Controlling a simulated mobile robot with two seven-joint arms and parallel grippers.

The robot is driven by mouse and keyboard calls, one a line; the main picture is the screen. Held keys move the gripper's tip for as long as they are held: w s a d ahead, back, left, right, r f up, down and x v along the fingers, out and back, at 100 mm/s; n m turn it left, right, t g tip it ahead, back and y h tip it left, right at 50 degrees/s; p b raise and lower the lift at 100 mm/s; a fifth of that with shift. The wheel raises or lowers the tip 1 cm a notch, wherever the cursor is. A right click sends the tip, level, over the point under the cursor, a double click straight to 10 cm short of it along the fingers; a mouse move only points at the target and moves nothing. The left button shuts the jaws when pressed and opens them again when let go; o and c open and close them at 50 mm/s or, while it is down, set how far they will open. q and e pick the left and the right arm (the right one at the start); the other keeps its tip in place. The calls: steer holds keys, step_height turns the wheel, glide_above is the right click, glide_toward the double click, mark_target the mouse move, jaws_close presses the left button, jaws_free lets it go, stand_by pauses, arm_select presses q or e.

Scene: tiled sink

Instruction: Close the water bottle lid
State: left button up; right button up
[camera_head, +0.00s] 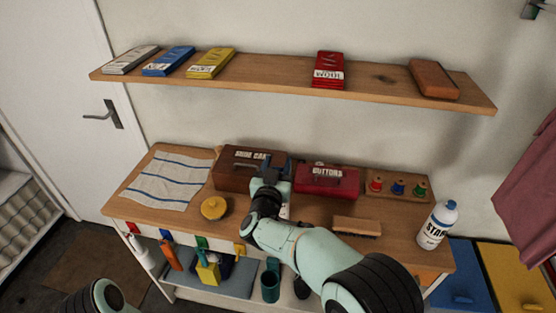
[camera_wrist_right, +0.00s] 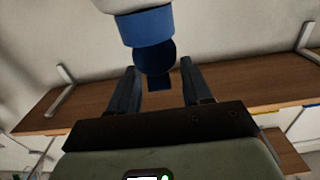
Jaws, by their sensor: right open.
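The water bottle shows in the right wrist view as a white body with a blue collar (camera_wrist_right: 146,27) and a dark blue round lid (camera_wrist_right: 155,58) beside it. The lid lies between the two fingers of my open right gripper (camera_wrist_right: 160,78); I cannot tell whether they touch it. In the head view my right gripper (camera_head: 272,168) is over the bench in front of the brown box, and my arm hides most of the bottle; a small white part (camera_head: 285,211) shows beside the wrist. My left gripper is not in view.
On the bench (camera_head: 310,215) are a striped cloth (camera_head: 168,180), a yellow round lid (camera_head: 214,208), a brown box (camera_head: 232,170), a red box (camera_head: 328,181), a brush (camera_head: 357,227), a peg board (camera_head: 396,185) and a white bottle with blue cap (camera_head: 437,226). A shelf (camera_head: 285,82) hangs above.

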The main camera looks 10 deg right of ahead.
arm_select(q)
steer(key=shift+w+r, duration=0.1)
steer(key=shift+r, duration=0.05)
arm_select(e)
steer(key=shift+w+d, duration=0.15)
steer(key=shift+w, duration=0.35)
